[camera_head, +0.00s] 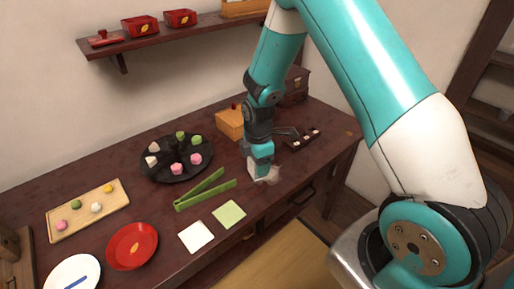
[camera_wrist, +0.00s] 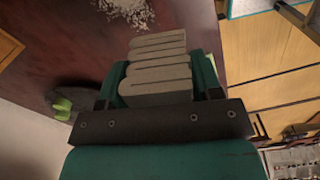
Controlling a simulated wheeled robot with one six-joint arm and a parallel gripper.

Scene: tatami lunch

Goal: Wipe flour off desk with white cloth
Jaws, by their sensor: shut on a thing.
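My gripper (camera_head: 260,162) is low over the dark brown desk (camera_head: 120,203), near its front edge. It is shut on a folded white cloth (camera_wrist: 158,65), which looks pale grey and pleated between the fingers in the wrist view. In the head view a whitish bit of the cloth (camera_head: 254,171) shows under the fingers. A patch of white flour (camera_wrist: 128,8) lies on the desk at the top of the wrist view, apart from the cloth in that picture. In the head view, pale flour (camera_head: 272,176) shows just right of the gripper. I cannot tell whether the cloth touches the desk.
Green tongs (camera_head: 205,190) lie left of the gripper, near a black sweets plate (camera_head: 150,174). A white square (camera_head: 195,237) and a green square (camera_head: 229,214) lie in front. A wooden box (camera_head: 229,124) and a dark tray (camera_head: 301,139) stand behind. A red plate (camera_head: 132,246) is at left.

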